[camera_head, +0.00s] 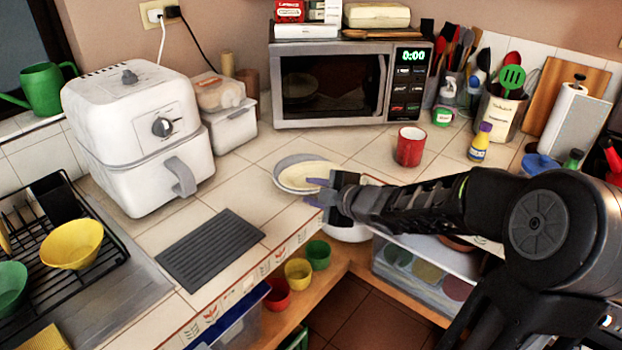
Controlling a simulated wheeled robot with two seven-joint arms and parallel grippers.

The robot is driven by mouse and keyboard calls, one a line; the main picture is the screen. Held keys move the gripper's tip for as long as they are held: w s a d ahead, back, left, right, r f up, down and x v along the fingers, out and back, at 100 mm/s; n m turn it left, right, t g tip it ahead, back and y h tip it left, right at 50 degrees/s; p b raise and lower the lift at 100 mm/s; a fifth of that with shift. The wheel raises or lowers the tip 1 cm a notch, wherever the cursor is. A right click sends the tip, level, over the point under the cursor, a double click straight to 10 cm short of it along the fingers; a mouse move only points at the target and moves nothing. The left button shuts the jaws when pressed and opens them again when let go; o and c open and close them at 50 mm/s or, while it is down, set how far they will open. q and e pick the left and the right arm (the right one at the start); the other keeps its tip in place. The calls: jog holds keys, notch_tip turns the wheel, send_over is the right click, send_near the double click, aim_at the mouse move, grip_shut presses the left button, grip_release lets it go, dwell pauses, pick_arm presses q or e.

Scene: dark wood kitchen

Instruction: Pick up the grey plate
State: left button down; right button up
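The grey plate (289,161) lies on the tiled counter in front of the microwave. Only its back and left rim shows, because a cream plate (312,174) overlaps it; the cream one seems to lie on top. My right gripper (313,191) comes in from the right and points left. Its two purple-grey fingers are apart with nothing between them, just in front of the cream plate's near edge. I cannot tell whether it touches the plates. My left gripper is not in view.
A red mug (410,147) stands right of the plates and the microwave (335,85) behind them. A white air fryer (140,135) and a dark grey mat (210,249) are to the left. Small cups (298,272) sit on a lower shelf. Counter left of the plates is clear.

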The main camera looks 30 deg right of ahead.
jog(key=shift+w+f, duration=0.15)
jog(key=shift+w, duration=0.25)
jog(key=shift+x, duration=2.6)
jog(key=shift+a, duration=0.15)
jog(key=shift+c, duration=0.5)
grip_shut()
